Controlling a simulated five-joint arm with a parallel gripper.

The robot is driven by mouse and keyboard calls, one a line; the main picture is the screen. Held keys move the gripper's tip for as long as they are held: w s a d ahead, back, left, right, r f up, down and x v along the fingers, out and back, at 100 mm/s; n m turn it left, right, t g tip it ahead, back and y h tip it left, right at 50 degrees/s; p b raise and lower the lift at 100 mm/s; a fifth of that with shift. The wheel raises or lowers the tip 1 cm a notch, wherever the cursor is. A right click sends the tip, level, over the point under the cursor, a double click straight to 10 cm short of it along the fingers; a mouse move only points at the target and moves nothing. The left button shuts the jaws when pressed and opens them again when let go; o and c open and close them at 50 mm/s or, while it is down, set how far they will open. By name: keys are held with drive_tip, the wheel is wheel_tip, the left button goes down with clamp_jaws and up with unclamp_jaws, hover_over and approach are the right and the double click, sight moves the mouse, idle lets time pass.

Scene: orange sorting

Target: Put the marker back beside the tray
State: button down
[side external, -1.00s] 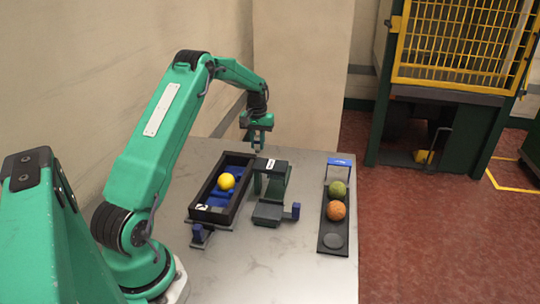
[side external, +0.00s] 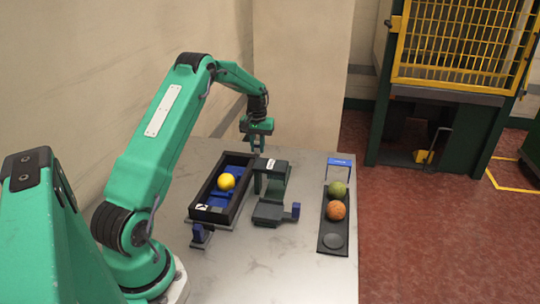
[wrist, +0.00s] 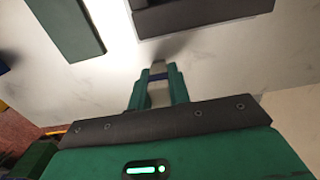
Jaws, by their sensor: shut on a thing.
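My gripper (side external: 258,143) is low over the table's far end, just beyond the black tray (side external: 194,211) with the blue inside and a yellow ball (side external: 227,181) in it. In the wrist view my gripper (wrist: 158,82) is shut on a small pale piece with a dark blue band, seemingly the marker (wrist: 158,95). Most of the marker is hidden between the fingers, and I cannot tell whether it touches the table. The tray's dark end (wrist: 205,18) shows at the top of the wrist view, apart from the fingers.
A green stand (side external: 272,183) is right of the tray. Farther right, a narrow black rack (side external: 333,251) holds a green fruit (side external: 338,189) and an orange (side external: 336,211), with a round empty place in front. The tabletop (side external: 270,260) in front is clear.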

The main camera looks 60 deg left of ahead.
drive_tip(key=shift+f, duration=0.6)
idle(0.8)
drive_tip(key=c, duration=1.2)
unclamp_jaws()
drive_tip(key=shift+c, duration=0.2)
drive_tip(key=shift+o, duration=0.5)
drive_tip(key=o, duration=0.3)
drive_tip(key=shift+r, duration=0.1)
drive_tip(key=shift+r, duration=3.9)
drive_tip(key=shift+r, duration=0.1)
